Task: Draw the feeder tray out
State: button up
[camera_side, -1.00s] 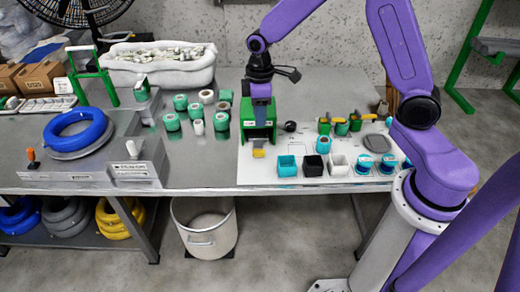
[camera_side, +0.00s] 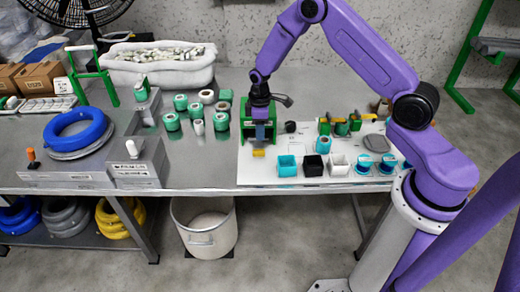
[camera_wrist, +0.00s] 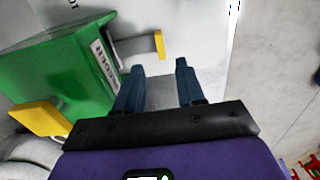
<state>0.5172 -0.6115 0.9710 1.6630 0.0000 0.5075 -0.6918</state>
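The green feeder box (camera_side: 246,128), labelled FEEDER in the wrist view (camera_wrist: 65,70), stands at the left of a white board. A yellow handle (camera_side: 258,153) sticks out low at its front; the wrist view shows it as a yellow bar (camera_wrist: 158,45) at the end of a thin piece leading to the box. The tray body is mostly hidden. My gripper (camera_wrist: 160,70) is open with nothing between its two dark blue fingers. Its fingertips are a little short of the yellow handle in the wrist view. In the side view my gripper (camera_side: 262,140) hangs down in front of the box, above the handle.
Teal, black and white cups (camera_side: 312,165) stand right of the handle along the board's front. Green-white spools (camera_side: 198,112) stand left of the box. A yellow part (camera_wrist: 40,118) sits beside the box in the wrist view.

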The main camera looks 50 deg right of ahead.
aim_at(260, 151)
notch_tip(260, 151, down, 9)
jog(key=shift+f, duration=0.2)
dwell(0.4)
grip_shut()
